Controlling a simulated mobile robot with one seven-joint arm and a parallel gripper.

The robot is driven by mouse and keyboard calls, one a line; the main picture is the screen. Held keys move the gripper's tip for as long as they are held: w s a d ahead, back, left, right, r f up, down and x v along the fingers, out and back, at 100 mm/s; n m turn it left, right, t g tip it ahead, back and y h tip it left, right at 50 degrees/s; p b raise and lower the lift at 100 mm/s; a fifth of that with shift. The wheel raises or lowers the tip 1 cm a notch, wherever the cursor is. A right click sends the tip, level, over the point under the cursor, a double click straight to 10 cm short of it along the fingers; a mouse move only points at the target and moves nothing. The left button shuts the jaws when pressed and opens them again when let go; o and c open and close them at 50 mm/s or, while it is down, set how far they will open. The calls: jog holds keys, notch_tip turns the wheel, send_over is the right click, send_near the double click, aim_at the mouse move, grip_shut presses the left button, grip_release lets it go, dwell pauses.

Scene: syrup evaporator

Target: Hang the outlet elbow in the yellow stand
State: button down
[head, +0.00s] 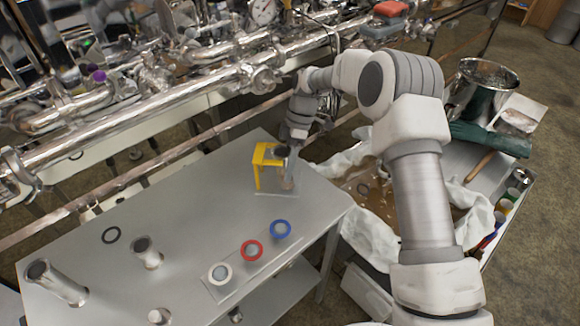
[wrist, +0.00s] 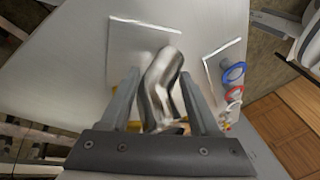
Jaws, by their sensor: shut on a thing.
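The outlet elbow (wrist: 160,85) is a shiny bent metal pipe in the wrist view. My gripper (wrist: 160,75) is shut on it, one finger on each side. In the head view, my gripper (head: 287,158) is at the right side of the yellow stand (head: 258,168), on the grey table. Small yellow parts of the stand show behind the gripper in the wrist view. I cannot tell whether the elbow touches or rests in the stand.
White (head: 220,273), red (head: 252,250) and blue (head: 280,229) rings lie on a tray along the table's front edge. Steel piping (head: 150,115) runs behind the table. The table's middle is clear.

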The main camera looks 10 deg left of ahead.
jog(key=shift+c, duration=0.2)
grip_release()
jog(key=v, duration=1.7)
jog(key=shift+r+p, duration=0.2)
jog(key=shift+p, duration=0.25)
jog(key=shift+r, duration=0.1)
